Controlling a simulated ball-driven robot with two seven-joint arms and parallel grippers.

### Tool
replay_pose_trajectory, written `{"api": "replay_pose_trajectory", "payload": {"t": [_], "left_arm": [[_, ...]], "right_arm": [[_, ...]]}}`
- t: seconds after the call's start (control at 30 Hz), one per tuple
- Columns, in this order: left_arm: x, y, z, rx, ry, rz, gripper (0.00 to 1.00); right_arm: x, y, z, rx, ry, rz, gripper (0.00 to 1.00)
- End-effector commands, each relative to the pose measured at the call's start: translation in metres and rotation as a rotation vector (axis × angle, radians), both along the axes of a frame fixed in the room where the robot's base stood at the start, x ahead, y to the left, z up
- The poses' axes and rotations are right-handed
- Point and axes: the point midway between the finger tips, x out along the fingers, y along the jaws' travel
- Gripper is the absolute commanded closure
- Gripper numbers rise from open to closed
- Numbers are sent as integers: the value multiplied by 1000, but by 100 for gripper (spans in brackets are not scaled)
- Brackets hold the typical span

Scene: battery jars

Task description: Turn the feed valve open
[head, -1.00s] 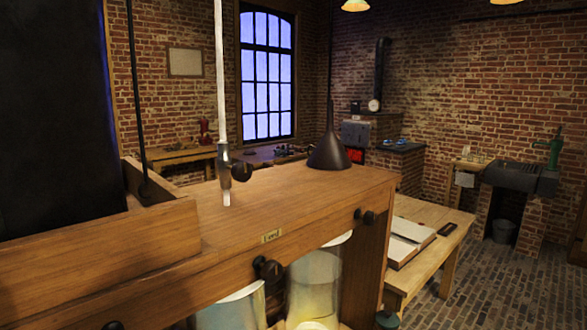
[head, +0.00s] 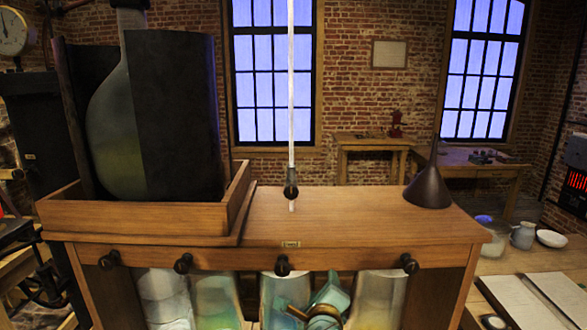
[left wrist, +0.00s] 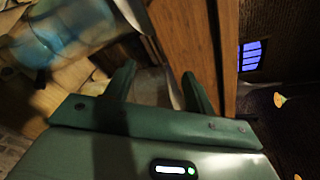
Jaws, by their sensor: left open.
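A brass label plate (head: 291,244) sits on the front edge of the wooden cabinet. Above it, a pale vertical tube ends in a dark stopcock with a small knob (head: 291,190), just over the cabinet top. Below the plate is a round black knob (head: 282,265), one of several in a row. Which of these is the feed valve I cannot tell for sure. My left gripper (head: 322,298) is low in front of the glass jars, below and right of that knob. In the left wrist view its green fingers (left wrist: 160,86) are apart, with wood beyond them. My right gripper is not in view.
A wooden tray (head: 140,217) holding a large glass flask (head: 118,120) and dark panels stands on the cabinet's left. A dark funnel (head: 428,187) stands on its right. Glass jars (head: 380,300) fill the space below. An open book (head: 540,300) lies at the right.

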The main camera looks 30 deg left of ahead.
Motion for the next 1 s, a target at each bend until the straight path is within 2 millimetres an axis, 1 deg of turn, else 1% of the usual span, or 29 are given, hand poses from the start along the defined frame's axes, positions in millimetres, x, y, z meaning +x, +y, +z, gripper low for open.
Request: {"api": "replay_pose_trajectory", "payload": {"t": [0.03, 0.1, 0.2, 0.23, 0.3, 0.33, 0.47, 0.6, 0.8, 0.9, 1.0], "left_arm": [[-3, 8, 56, 67, -42, 32, 45], [-12, 20, 109, 157, -75, 82, 45], [-25, 32, 155, 236, -97, 141, 45], [-28, 35, 163, 251, -102, 152, 45], [-31, 40, 174, 273, -104, 170, 45], [-31, 42, 176, 277, -105, 174, 45], [-17, 53, 177, 283, -104, 177, 45], [10, 74, 178, 281, -104, 177, 45], [51, 105, 177, 281, -104, 176, 45], [68, 118, 177, 279, -105, 175, 45], [81, 127, 176, 278, -105, 175, 45]], "right_arm": [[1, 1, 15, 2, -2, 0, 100], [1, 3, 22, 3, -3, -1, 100], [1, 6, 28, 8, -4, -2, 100], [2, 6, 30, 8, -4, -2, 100], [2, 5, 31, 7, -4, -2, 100], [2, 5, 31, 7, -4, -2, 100], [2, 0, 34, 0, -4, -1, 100], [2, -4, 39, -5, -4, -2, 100], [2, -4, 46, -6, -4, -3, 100], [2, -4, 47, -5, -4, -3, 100], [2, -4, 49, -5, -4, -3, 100]]}}
